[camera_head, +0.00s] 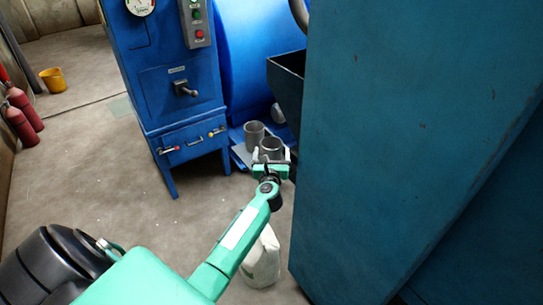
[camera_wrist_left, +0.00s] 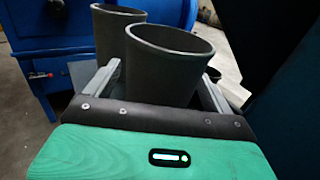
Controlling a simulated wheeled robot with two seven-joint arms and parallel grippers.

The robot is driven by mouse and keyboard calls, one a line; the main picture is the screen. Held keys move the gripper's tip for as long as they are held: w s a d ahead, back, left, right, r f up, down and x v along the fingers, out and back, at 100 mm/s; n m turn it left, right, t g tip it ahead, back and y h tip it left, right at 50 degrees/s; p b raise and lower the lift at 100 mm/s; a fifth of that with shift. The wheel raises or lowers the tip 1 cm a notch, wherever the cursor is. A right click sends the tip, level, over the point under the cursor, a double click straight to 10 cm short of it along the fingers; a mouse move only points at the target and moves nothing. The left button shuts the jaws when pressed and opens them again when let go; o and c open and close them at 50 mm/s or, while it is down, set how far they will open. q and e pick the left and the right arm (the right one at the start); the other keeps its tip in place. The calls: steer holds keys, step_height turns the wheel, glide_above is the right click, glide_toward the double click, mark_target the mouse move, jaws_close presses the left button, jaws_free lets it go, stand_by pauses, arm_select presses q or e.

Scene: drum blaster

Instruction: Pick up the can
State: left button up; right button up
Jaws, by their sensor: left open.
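Two grey metal cans stand close together by the blue machine. The nearer can (camera_head: 271,146) is at my left gripper (camera_head: 271,158), and the farther can (camera_head: 254,133) is just behind it to the left. In the left wrist view the nearer can (camera_wrist_left: 165,68) sits between the two open fingers, with a finger on each side of it. The farther can (camera_wrist_left: 112,30) shows behind it. The gripper's body hides the bottom of the nearer can. I cannot tell whether the fingers touch it. My right gripper is not in view.
A blue cabinet (camera_head: 185,85) with gauge and buttons stands left of the cans. A large blue-green panel (camera_head: 400,150) rises close on the right of my arm. A white sack (camera_head: 262,262) lies below the arm. Red extinguishers (camera_head: 20,118) and a yellow bucket (camera_head: 53,80) are far left.

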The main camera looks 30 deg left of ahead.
arm_select(q)
steer(key=c, duration=1.2)
steer(key=shift+o, duration=0.2)
